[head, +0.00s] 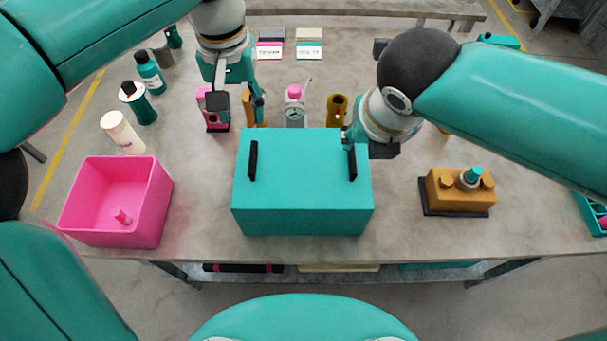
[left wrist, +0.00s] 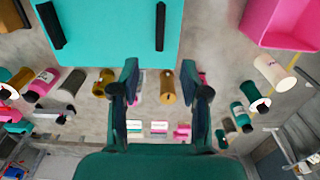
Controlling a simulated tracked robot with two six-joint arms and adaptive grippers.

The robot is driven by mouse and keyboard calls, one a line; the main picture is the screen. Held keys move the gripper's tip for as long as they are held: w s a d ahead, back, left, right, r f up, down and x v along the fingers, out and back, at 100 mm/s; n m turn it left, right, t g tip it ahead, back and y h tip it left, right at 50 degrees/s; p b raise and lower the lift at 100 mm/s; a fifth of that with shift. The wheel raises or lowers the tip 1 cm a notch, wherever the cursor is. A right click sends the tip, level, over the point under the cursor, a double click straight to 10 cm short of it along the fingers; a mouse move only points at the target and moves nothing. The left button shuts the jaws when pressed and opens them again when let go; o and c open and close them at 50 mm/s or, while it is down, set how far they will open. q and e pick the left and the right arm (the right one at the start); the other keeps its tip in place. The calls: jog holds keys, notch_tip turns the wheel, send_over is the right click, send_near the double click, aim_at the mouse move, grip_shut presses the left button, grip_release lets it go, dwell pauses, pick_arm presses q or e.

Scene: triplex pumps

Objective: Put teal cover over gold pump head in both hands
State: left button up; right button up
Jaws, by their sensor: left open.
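The teal cover (head: 302,182), a box with a black handle at each side of its top, stands on the middle of the table. It also shows at the top of the left wrist view (left wrist: 108,24). My left gripper (head: 236,103) is open and empty, behind the cover's left handle (head: 253,160) and apart from it. Its fingers show in the left wrist view (left wrist: 168,88). My right gripper (head: 368,150) is at the cover's right handle (head: 351,162); its fingers are mostly hidden. The gold pump head (head: 458,190) sits uncovered on a dark base to the right.
A pink bin (head: 150,205) with a small pink item stands at the left. Bottles, including a white one (head: 122,132), stand behind it. A gauge bottle (head: 294,108) and a gold cylinder (head: 337,105) stand behind the cover. Table between cover and pump head is clear.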

aim_at(252, 156)
pick_arm(q)
notch_tip(252, 156, down, 14)
jog(key=shift+f, duration=0.1)
pick_arm(e)
jog(key=x, duration=1.4)
jog(key=shift+w, duration=0.1)
pick_arm(q)
grip_shut()
pick_arm(e)
grip_shut()
